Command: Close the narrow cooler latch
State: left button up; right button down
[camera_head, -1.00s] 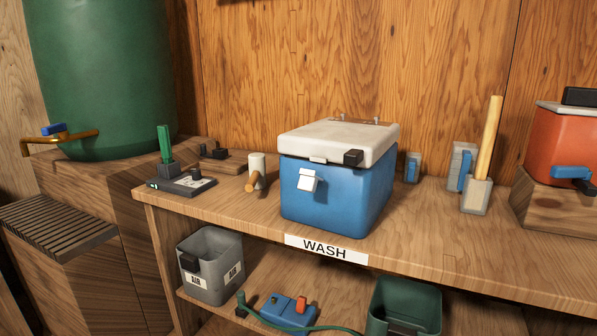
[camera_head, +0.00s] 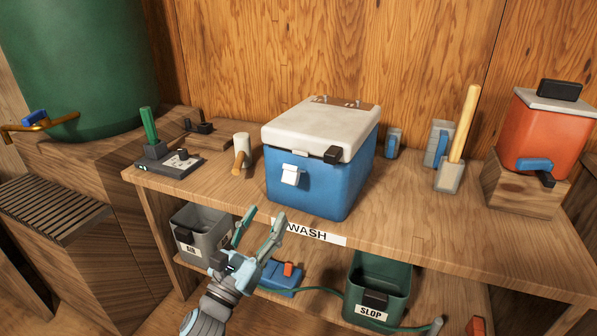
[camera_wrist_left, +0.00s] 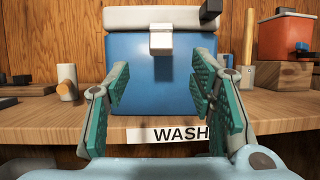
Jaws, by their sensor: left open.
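The blue cooler (camera_head: 315,192) with a white lid (camera_head: 315,128) stands on the wooden bench; the lid is down. A white latch (camera_head: 290,175) hangs on its front face, its lower part standing out from the blue wall. The cooler also shows in the left wrist view (camera_wrist_left: 135,85), with the latch (camera_wrist_left: 161,39) above and between my fingers. My left gripper (camera_head: 262,225) is open and empty, in front of the bench edge and below the latch, apart from it. My right gripper is not in view.
A black block (camera_head: 334,154) sits at the lid's right front corner. A mallet-like tool (camera_head: 241,153) stands left of the cooler. An orange drink tank (camera_head: 545,135) is at the right. Below are a grey bin (camera_head: 200,230) and a green slop bin (camera_head: 380,285).

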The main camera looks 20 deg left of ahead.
aim_at(288, 181)
pick_arm(q)
jog(key=p+x, duration=0.3)
jog(key=x, duration=0.9)
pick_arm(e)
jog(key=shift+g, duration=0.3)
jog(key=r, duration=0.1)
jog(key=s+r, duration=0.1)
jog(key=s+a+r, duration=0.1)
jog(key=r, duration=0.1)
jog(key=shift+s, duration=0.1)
pick_arm(q)
jog(key=shift+c, duration=0.4)
